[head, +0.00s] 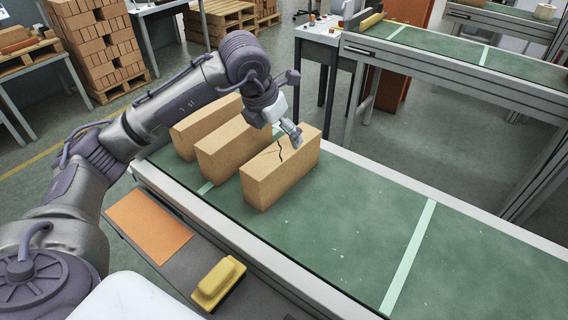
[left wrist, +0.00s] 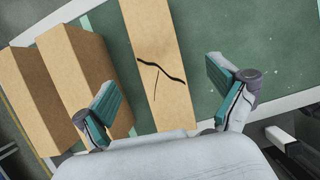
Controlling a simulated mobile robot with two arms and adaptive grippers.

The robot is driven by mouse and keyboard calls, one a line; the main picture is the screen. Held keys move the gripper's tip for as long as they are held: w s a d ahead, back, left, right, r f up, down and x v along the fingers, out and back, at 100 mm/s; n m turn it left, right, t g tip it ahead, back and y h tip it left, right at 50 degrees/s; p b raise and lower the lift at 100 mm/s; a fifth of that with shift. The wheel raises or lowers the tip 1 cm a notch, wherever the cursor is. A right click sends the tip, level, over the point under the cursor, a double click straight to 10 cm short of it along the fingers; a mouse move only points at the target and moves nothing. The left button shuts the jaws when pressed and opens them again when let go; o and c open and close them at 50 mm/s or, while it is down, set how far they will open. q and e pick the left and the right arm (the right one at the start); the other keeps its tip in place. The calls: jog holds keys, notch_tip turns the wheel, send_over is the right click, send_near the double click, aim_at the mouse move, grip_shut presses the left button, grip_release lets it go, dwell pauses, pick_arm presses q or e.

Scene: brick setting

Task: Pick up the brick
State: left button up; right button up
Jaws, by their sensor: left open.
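Three tan bricks stand in a row on the green conveyor belt (head: 350,220). The nearest brick (head: 283,172) has a dark crack on its top and side. The middle brick (head: 235,145) and the far brick (head: 190,130) show no crack. My left gripper (head: 290,133) is above the cracked brick. In the left wrist view, my left gripper (left wrist: 163,80) is open and empty, with the cracked brick (left wrist: 152,50) lying between its spread fingers from that angle. Whether the fingers reach down past its top is unclear. My right gripper is not in view.
An orange sheet (head: 148,228) and a yellow-handled block (head: 217,283) lie on the grey ledge in front of the belt. The belt right of the bricks is clear. A second conveyor (head: 450,60) and brick pallets (head: 98,45) stand behind.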

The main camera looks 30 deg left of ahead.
aim_at(284, 147)
pick_arm(q)
jog(key=x, duration=0.4)
jog(key=shift+f, duration=0.1)
jog(key=x, duration=0.1)
jog(key=p+x, duration=0.1)
jog(key=x, duration=0.2)
jog(key=shift+s+a+f+p, duration=0.2)
jog(key=shift+f+p, duration=0.05)
jog(key=shift+p, duration=0.1)
jog(key=shift+w+f, duration=0.25)
jog(key=shift+f, duration=0.2)
grip_shut()
jog(key=shift+w+r, duration=0.1)
jog(key=shift+r, duration=0.1)
